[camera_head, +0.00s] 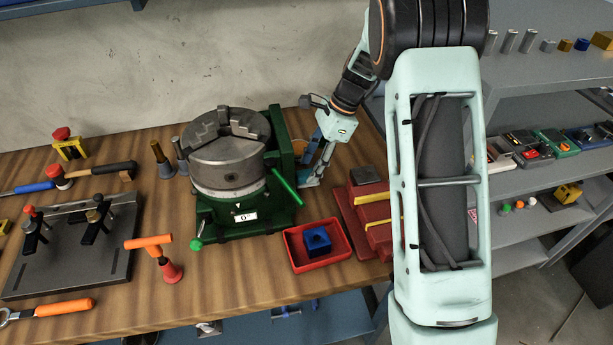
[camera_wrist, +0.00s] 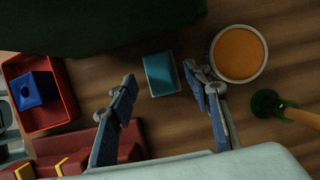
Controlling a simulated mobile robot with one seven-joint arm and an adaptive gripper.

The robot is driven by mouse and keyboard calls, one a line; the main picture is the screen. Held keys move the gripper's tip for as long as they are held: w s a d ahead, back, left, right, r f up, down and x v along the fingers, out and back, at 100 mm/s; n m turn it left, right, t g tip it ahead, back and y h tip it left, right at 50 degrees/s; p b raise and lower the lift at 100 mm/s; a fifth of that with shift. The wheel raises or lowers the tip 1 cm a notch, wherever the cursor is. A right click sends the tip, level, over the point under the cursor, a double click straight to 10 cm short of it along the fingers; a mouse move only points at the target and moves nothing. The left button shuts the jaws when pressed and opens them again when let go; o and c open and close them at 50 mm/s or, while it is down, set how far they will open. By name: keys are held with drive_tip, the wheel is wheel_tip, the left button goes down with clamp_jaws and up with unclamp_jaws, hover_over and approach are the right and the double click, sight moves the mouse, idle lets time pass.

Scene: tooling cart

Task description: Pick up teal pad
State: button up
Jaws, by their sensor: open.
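The teal pad (camera_wrist: 162,73) is a small box-like block with a lighter front edge. It lies on the wooden bench in the wrist view, at upper middle. My gripper (camera_wrist: 159,78) has its two blue-padded fingers spread apart, one left and one right of the pad in the picture. The pad shows free between the fingertips, and I see no clear contact. In the head view my gripper (camera_head: 312,168) points down at the bench just right of the green rotary table (camera_head: 243,213).
A red tray (camera_head: 334,238) with a blue block (camera_head: 317,241) and a dark red fixture (camera_head: 371,233) are nearby. In the wrist view, a round orange-topped container (camera_wrist: 239,54) stands close to the right finger, with a green-and-tan object (camera_wrist: 272,104) beyond. The dark green base borders the pad above.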

sight(309, 172)
drive_tip(key=shift+x, duration=0.8)
drive_tip(key=shift+c, duration=0.4)
clamp_jaws()
drive_tip(key=shift+r, duration=0.1)
wheel_tip(309, 172, up, 10)
